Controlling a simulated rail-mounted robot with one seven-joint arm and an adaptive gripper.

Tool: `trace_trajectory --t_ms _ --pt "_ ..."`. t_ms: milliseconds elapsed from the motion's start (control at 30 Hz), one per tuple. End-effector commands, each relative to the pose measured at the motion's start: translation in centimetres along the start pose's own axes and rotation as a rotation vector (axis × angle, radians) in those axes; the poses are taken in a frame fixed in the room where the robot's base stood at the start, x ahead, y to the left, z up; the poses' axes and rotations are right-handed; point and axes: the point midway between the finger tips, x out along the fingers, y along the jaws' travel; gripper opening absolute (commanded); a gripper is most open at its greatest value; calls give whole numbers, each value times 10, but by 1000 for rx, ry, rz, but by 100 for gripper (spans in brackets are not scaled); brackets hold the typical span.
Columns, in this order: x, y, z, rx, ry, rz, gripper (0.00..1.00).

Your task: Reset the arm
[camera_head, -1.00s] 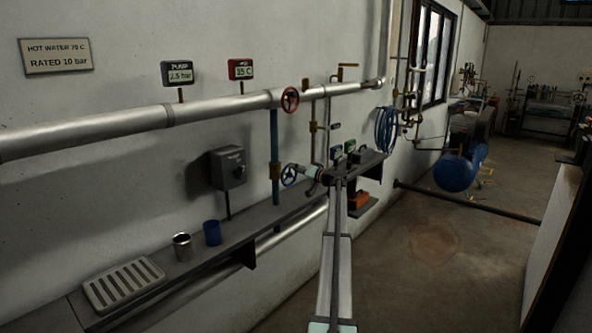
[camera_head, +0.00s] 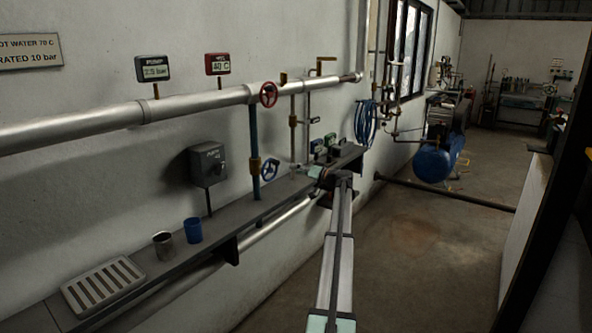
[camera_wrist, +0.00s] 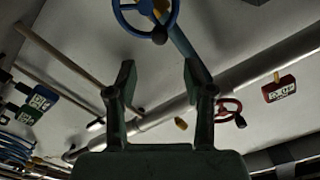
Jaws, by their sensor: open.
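My gripper (camera_wrist: 160,78) is open in the wrist view, with two dark fingers apart and nothing held between them. The blue handwheel (camera_wrist: 146,14) is beyond the fingertips at the top of that view, apart from them. In the head view the blue handwheel (camera_head: 269,170) sits on a blue vertical pipe (camera_head: 255,143). My arm reaches up from the bottom centre there, its far end to the right of the wheel; my gripper is mostly hidden there. The red handwheel (camera_head: 268,94) is on the large pipe and also shows in the wrist view (camera_wrist: 228,110).
A wall shelf (camera_head: 150,262) carries a slotted tray (camera_head: 103,287), a metal cup (camera_head: 163,244) and a blue cup (camera_head: 193,230). A large pipe (camera_head: 190,104) runs along the wall. A blue tank (camera_head: 432,163) stands behind. Floor right of my arm is open.

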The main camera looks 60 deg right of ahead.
Motion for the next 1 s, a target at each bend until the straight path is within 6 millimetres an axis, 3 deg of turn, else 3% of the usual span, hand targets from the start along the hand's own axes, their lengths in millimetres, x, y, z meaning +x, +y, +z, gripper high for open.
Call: trace_trajectory --t_ms 400,467,533,633,767,1000 --pt "0 1 2 60 -9 3 52" --pt "-1 3 12 94 -43 27 52" --pt "-9 2 34 131 -101 77 52" --pt "-24 10 90 190 -193 163 52" --pt "-23 12 178 259 -321 246 52" --pt "-16 -7 344 344 -554 367 52"
